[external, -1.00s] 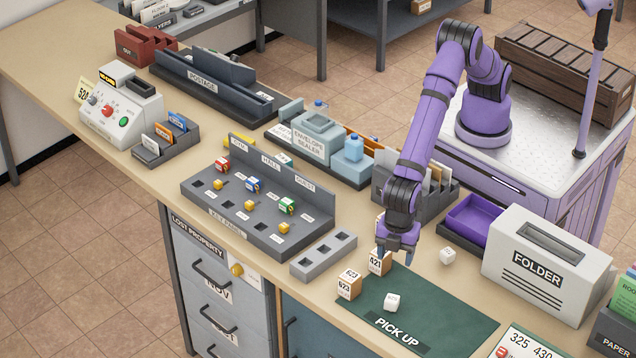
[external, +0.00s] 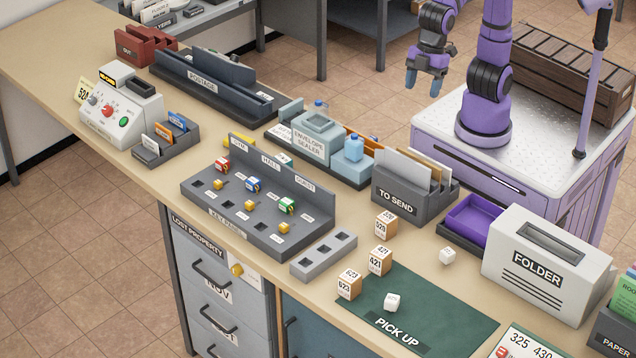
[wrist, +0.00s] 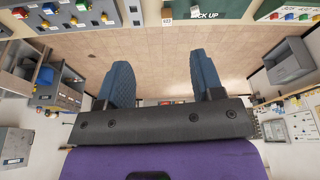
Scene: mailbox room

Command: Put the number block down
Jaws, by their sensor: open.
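Three tan number blocks stand upright on the counter. The block marked 421 (external: 380,261) stands at the green pick up mat's (external: 450,318) far left edge. The block marked 623 (external: 349,285) stands nearer the front at the mat's left corner. A third block (external: 385,224), its number hard to read, stands behind them near the to send rack. My gripper (external: 425,84) is raised high behind the counter, well apart from the blocks. In the wrist view my gripper (wrist: 158,85) has its blue fingers spread with only floor visible between them.
A white die (external: 392,302) lies on the mat and another white die (external: 447,255) lies behind it. The to send rack (external: 408,198), purple tray (external: 474,221) and folder box (external: 546,264) line the back. An empty grey slotted holder (external: 323,255) lies left of the blocks.

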